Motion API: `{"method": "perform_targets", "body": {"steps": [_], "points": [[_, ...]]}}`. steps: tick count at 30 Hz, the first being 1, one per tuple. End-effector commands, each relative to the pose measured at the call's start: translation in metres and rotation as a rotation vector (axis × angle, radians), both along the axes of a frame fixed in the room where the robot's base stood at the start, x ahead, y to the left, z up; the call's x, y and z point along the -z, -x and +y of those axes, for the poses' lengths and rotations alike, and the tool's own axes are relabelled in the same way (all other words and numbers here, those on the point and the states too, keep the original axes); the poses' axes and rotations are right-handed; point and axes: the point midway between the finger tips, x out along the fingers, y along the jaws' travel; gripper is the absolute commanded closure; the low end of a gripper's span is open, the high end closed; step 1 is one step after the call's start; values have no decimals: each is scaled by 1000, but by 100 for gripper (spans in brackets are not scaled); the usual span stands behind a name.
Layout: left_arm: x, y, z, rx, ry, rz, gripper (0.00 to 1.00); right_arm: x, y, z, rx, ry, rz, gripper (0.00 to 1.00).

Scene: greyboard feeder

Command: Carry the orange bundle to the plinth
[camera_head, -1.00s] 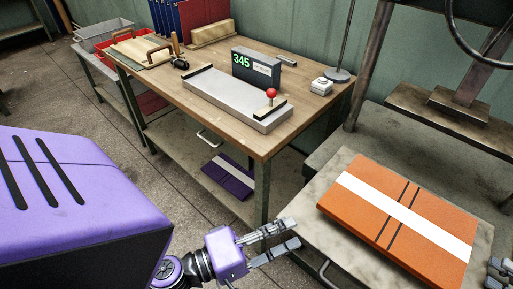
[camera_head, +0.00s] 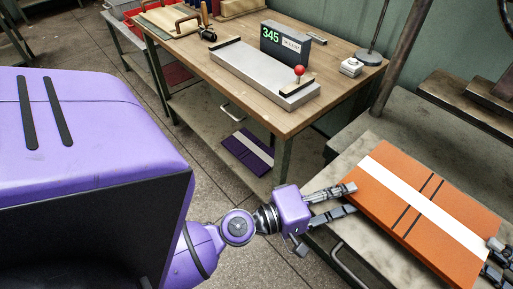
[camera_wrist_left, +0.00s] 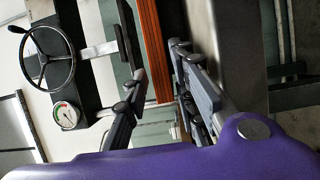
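The orange bundle (camera_head: 400,185) with a white band and two dark straps lies flat on a grey worn tabletop at the right. My left gripper (camera_head: 350,198) is open at its left edge, one finger higher than the other. In the left wrist view the bundle's layered orange edge (camera_wrist_left: 155,45) shows between and beyond the spread fingers (camera_wrist_left: 160,95), with gaps on both sides. My right gripper (camera_head: 492,258) is partly cut off by the right picture edge; its fingertips look apart at the bundle's right end. I cannot make out a plinth.
A wooden workbench (camera_head: 240,85) holds a grey plate fixture with a red knob (camera_head: 299,71) and a display box reading 345 (camera_head: 285,45). A purple bundle (camera_head: 248,150) lies on its lower shelf. A dark press frame (camera_head: 470,95) stands behind the orange bundle.

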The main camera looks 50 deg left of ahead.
Motion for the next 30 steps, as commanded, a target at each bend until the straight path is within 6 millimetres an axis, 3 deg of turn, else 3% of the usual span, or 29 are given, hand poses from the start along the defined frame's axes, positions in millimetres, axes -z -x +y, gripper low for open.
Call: {"method": "perform_targets", "body": {"steps": [6,18,24,30], "points": [[0,-12,-4,-2,-1,2,75,0,0,8,1,1,0,75],[1,-15,-6,-1,-1,5,75,0,0,9,1,1,1,75],[1,-14,-5,-2,-1,5,100,0,0,9,1,1,1,100],[1,-14,-5,-2,-1,5,100,0,0,9,1,1,1,100]]}}
